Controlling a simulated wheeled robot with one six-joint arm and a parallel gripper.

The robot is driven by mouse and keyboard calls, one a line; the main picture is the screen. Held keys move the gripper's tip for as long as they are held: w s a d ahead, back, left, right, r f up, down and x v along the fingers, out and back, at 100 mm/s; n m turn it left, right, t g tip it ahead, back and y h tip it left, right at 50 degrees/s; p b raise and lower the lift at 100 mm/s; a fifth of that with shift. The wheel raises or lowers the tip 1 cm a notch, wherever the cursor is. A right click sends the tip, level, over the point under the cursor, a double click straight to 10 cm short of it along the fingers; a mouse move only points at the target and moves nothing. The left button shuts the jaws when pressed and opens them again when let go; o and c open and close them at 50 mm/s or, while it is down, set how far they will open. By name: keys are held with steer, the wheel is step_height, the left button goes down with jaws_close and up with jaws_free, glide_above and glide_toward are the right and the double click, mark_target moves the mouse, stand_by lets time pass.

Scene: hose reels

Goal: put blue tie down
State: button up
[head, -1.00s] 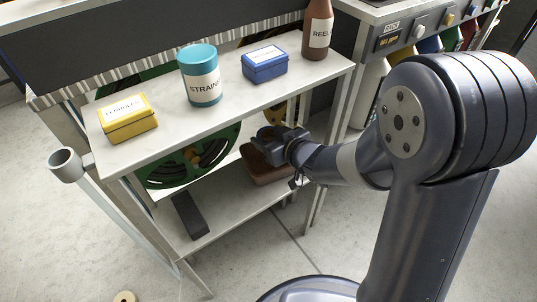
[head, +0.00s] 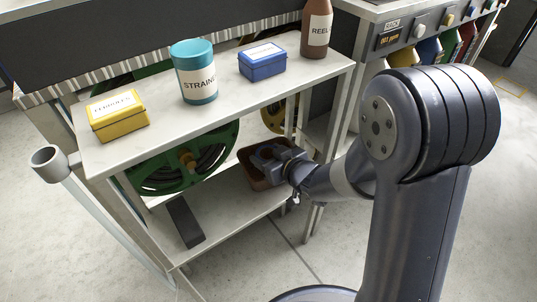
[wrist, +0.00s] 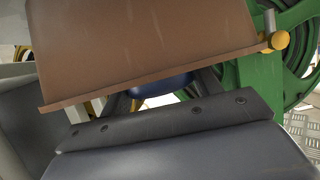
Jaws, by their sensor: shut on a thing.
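My gripper (head: 268,154) is under the top shelf, at the brown bin (head: 256,184) on the lower shelf. It is low over the bin's right side; I cannot tell whether it touches the bin. In the wrist view a small dark blue rounded thing (wrist: 160,86), which looks like the blue tie, shows between my gripper's fingers and is partly hidden. The gripper is shut on it. The bin's brown wall (wrist: 140,45) and rim fill the upper wrist view and hide much of the tie. In the head view the tie cannot be told from the dark gripper.
The top shelf (head: 160,152) holds a yellow box (head: 118,117), a teal can (head: 196,75), a blue box (head: 262,63) and a brown bottle (head: 316,30). A green reel (head: 182,165) stands left of the bin. A dark block (head: 185,222) lies on the lower shelf.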

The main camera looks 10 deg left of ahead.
steer(key=shift+f, duration=0.25)
steer(key=o, duration=1)
steer(key=shift+r, duration=0.1)
steer(key=shift+c, duration=0.2)
steer(key=shift+r, duration=0.1)
steer(key=shift+r+p, duration=0.25)
steer(key=shift+p, duration=0.05)
steer(key=p+v, duration=0.3)
steer(key=v, duration=0.9)
steer(key=shift+r+p, duration=0.3)
steer(key=shift+p, duration=0.1)
